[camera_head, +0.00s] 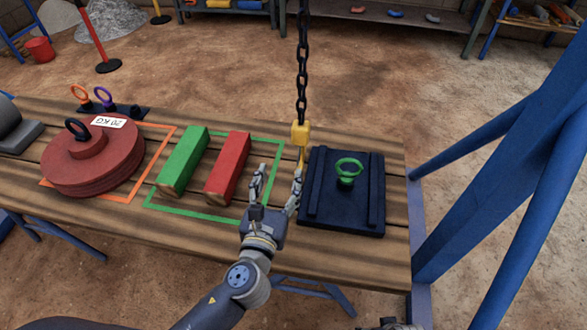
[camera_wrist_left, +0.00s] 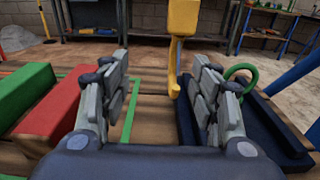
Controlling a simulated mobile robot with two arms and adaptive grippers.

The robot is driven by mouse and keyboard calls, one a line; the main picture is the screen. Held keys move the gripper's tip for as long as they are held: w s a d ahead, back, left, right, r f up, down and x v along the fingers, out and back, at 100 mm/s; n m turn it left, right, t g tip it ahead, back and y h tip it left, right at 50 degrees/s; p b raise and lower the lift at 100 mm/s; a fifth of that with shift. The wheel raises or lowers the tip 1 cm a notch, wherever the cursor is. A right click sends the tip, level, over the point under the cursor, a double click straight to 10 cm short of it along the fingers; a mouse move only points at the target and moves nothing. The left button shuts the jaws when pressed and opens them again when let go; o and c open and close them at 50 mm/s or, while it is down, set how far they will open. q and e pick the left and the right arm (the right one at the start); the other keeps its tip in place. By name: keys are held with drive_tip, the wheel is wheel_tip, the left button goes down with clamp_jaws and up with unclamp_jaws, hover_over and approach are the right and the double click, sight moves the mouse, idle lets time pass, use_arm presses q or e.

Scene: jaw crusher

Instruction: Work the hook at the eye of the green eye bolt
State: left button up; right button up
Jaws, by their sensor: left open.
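The yellow hook (camera_head: 301,135) hangs from a black chain, just left of the dark blue plate. The green eye bolt (camera_head: 349,164) stands upright on the dark plate (camera_head: 330,216), its ring open and empty. My left gripper (camera_head: 279,170) is open, its fingers pointing away over the table between the red block and the plate. In the left wrist view the hook (camera_wrist_left: 174,72) appears beyond the fingertips, nearer the right finger; I cannot tell whether they touch. The green ring (camera_wrist_left: 241,70) shows behind the right finger, partly hidden.
Green (camera_head: 184,160) and red (camera_head: 228,168) blocks lie left of my gripper. A round red weight (camera_head: 93,158) with a black eye bolt stands farther left, with orange and purple eye bolts behind. A blue frame post (camera_head: 500,160) rises at the right. The chain (camera_head: 302,70) hangs above the table.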

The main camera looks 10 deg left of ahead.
sight(301, 139)
use_arm(q)
drive_tip(key=shift+t, duration=0.3)
drive_tip(key=w+d+r, duration=0.1)
drive_tip(key=w, duration=0.2)
drive_tip(key=w+d+r, duration=0.1)
drive_tip(key=w, duration=0.2)
drive_tip(key=w+d+b, duration=0.1)
drive_tip(key=w, duration=0.2)
drive_tip(key=shift+w+d+r, duration=0.35)
drive_tip(key=shift+w+r, duration=0.05)
drive_tip(key=shift+w, duration=0.65)
use_arm(e)
drive_tip(key=r, duration=0.2)
drive_tip(key=w+r, duration=0.1)
drive_tip(key=r, duration=0.1)
drive_tip(key=shift+w, duration=0.2)
use_arm(q)
drive_tip(key=shift+c, duration=0.6)
clamp_jaws()
use_arm(e)
drive_tip(key=shift+f, duration=0.15)
